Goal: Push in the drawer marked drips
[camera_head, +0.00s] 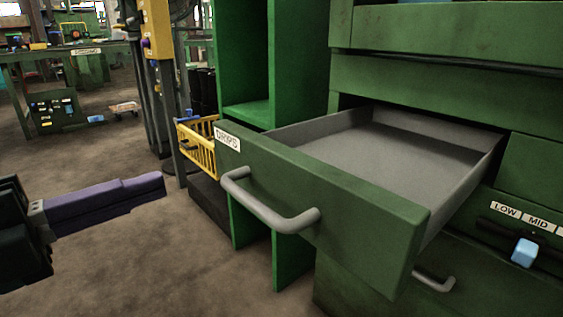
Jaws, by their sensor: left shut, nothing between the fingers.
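A green drawer (330,205) is pulled well out of the green cabinet (440,85). A small white label (227,139) sits at its front's upper left corner; its text is hard to read and may say drips. A grey bar handle (268,207) crosses the drawer front. The grey inside of the drawer is empty. My left gripper (160,183) comes in from the left with its purple fingers shut and empty. It points toward the drawer front, left of the handle and apart from it. My right gripper is not in view.
A lower drawer handle (434,282) and a blue slider knob (524,252) under LOW and MID labels are at the lower right. A yellow basket (197,147) stands behind the drawer's left end. The floor (140,250) in front is clear.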

